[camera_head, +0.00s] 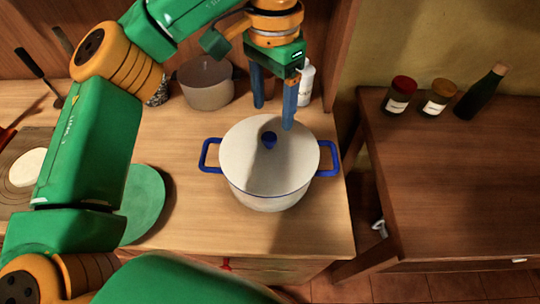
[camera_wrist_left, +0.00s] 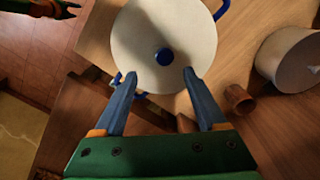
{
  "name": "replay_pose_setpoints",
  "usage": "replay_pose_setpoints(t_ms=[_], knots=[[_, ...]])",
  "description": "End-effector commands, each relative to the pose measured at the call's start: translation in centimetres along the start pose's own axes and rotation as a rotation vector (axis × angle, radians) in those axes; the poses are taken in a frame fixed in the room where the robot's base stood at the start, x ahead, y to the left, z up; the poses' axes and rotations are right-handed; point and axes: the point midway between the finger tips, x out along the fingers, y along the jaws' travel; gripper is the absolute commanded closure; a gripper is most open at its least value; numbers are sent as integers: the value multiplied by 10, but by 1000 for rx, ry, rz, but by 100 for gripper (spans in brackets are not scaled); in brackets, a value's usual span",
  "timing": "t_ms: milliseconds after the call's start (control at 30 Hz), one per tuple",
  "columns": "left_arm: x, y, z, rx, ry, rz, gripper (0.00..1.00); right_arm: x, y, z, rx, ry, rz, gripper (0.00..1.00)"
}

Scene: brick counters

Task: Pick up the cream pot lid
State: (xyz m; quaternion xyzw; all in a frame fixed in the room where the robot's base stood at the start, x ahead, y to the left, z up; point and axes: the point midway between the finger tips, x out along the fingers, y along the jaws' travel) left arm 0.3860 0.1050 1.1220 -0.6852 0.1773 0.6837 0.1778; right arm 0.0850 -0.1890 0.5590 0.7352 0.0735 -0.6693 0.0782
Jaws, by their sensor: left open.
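The cream pot lid (camera_head: 250,165) lies on a cream pot (camera_head: 268,201) with blue side handles. The lid has a round blue knob (camera_head: 269,140) at its middle. In the left wrist view the lid (camera_wrist_left: 140,35) and its knob (camera_wrist_left: 165,57) show ahead of the fingertips. My left gripper (camera_head: 274,118) is open and empty. It hangs above the far part of the lid, with its fingers pointing down and apart from the knob. In the left wrist view my left gripper (camera_wrist_left: 162,77) has the knob just beyond the gap between its fingertips.
A grey pot (camera_head: 205,88) and a white bottle (camera_head: 306,84) stand behind on the wooden counter (camera_head: 310,225). A green plate (camera_head: 143,203) lies to the left. Two jars (camera_head: 400,93) (camera_head: 439,97) and a dark bottle (camera_head: 481,93) stand on the right table (camera_head: 450,170).

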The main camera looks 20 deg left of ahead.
Motion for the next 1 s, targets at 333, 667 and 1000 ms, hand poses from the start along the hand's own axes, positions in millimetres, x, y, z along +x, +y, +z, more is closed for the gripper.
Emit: replay_pose_setpoints(t_ms=[333, 667, 1000], knots=[[46, -7, 3, -1, -5, 1, 26, -13, 0, -1, 0, -1, 0, 46], [74, -7, 2, 0, 0, 0, 26, -14, 0, -1, 0, -1, 0, 46], [74, -7, 2, 0, 0, 0, 100, -14, 0, -1, 0, 0, 0, 46]])
